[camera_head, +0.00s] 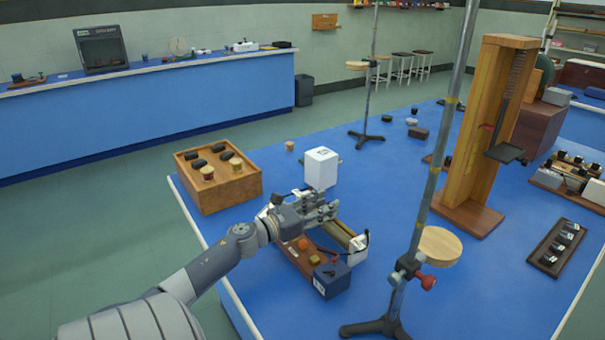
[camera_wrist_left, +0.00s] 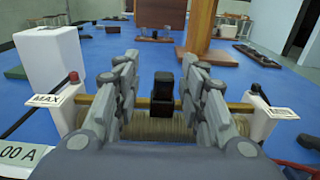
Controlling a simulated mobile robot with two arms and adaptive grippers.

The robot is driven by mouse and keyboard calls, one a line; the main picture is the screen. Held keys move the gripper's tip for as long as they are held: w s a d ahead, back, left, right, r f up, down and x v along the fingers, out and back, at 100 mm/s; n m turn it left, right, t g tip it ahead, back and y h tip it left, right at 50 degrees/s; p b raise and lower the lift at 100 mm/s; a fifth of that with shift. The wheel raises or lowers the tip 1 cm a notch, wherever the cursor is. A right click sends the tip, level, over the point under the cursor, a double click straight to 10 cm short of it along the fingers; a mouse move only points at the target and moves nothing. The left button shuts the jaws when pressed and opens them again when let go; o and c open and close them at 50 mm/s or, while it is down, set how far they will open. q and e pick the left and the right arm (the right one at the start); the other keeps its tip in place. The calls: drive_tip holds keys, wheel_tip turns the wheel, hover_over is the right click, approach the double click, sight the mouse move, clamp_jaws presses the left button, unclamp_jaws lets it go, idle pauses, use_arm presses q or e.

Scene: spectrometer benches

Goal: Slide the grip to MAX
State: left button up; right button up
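A rheostat lies on the blue bench, with a wire-wound coil (camera_wrist_left: 160,128) and a brass rod (camera_wrist_left: 238,107) between two white end blocks. A black grip (camera_wrist_left: 163,87) stands on the rod near its middle. The MAX label (camera_wrist_left: 47,100) is on the left end block in the left wrist view. In the head view my left gripper (camera_head: 328,208) hides most of the grip and part of the rheostat (camera_head: 343,235). My right gripper is not in view.
A white block (camera_head: 321,167) stands just beyond the rheostat. A wooden board with a blue box (camera_head: 332,279) lies on its near side. A metal stand (camera_head: 408,265) rises to the right, and a wooden tray (camera_head: 225,195) is at the left.

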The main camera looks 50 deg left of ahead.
use_arm(q)
drive_tip(key=s, duration=0.9)
drive_tip(key=shift+a, duration=0.4)
drive_tip(key=shift+s, duration=0.5)
drive_tip(key=shift+r, duration=0.1)
